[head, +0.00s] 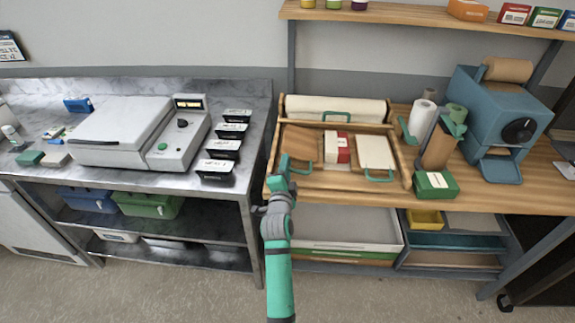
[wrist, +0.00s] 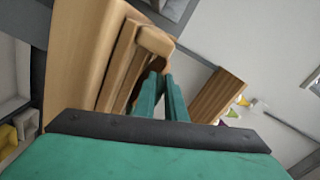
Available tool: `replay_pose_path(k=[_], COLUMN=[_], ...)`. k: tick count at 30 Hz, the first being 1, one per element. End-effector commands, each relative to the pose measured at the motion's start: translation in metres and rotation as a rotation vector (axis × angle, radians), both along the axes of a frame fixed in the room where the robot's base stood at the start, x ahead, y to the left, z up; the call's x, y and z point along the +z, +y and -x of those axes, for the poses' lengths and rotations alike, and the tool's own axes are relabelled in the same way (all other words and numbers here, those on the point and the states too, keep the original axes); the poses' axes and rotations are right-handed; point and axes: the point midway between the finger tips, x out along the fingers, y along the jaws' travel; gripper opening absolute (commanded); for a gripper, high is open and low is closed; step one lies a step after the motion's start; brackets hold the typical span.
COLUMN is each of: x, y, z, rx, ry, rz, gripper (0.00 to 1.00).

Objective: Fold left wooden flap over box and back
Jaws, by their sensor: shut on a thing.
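The left wooden flap (head: 300,140) is a brown panel at the left of a wooden frame on the bench, with a green handle at its front. My gripper (head: 283,165) is at the flap's front left corner. In the wrist view its green fingers (wrist: 162,95) are close together against wooden edges (wrist: 150,45). It is shut on the left flap; the fingers hide whether by handle or edge.
A pale right flap (head: 375,152) with a green handle lies right of the box. A white back flap (head: 335,108) lies behind. A green box (head: 436,185) and blue machine (head: 497,115) stand at right. Black trays (head: 216,172) line the left counter.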

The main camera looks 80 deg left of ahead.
Motion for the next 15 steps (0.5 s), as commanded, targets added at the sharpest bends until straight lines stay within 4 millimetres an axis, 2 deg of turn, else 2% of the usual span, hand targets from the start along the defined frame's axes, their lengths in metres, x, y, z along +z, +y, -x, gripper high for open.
replay_pose_path(k=[1,2,3,4,15], x=[0.0013,0.0013,0.0012,0.0011,-0.0001], y=[0.001,0.001,0.001,0.0008,-0.0035], z=[0.0036,0.0036,0.0034,0.003,0.0007], rx=[0.006,0.006,0.005,0.005,-0.001], ry=[0.0,0.0,0.0,0.0,0.002], rz=[-0.003,-0.003,-0.004,-0.003,-0.001], gripper=[0.0,0.15,0.25,0.29,0.29])
